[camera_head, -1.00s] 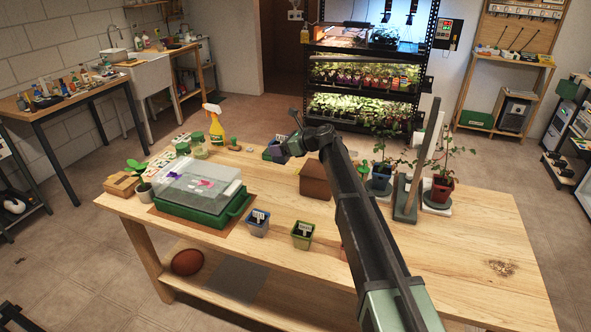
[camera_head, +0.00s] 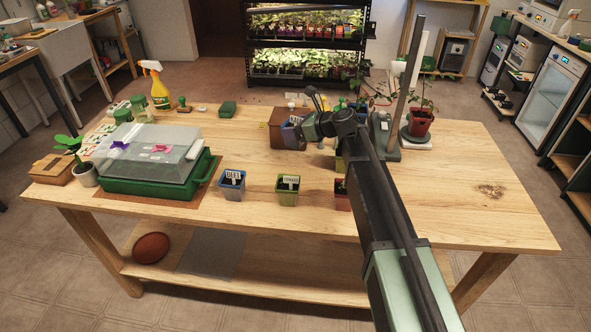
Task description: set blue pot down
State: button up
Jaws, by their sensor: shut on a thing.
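My gripper (camera_head: 303,128) is shut on a dark blue pot (camera_head: 290,134), partly hidden by the gripper. The pot shows in front of a brown box (camera_head: 281,115); I cannot tell whether it touches the table. A second blue pot (camera_head: 232,190) with a white label stands upright on the wooden table (camera_head: 200,228), left of the gripper and nearer to me. A green pot (camera_head: 288,196) with a white label stands to its right. A reddish pot (camera_head: 342,199) is partly hidden by my arm.
A green tray with a clear lid (camera_head: 160,187) stands at the left. A yellow spray bottle (camera_head: 159,88) stands behind it. A plant in a red pot (camera_head: 419,125) and a dark upright post (camera_head: 408,80) are right of my arm.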

notch_tip(320, 180, down, 9)
jog(key=b, duration=0.6)
jog(key=shift+f+b, duration=0.15)
jog(key=shift+b, duration=0.25)
jog(key=shift+r+p, duration=0.3)
jog(key=shift+f, duration=0.25)
jog(key=o, duration=1)
jog(key=shift+r, duration=0.1)
jog(key=shift+r, duration=0.25)
jog(key=p+v, duration=0.4)
jog(key=v, duration=0.8)
jog(key=shift+f+p, duration=0.2)
jog(key=shift+p, duration=0.1)
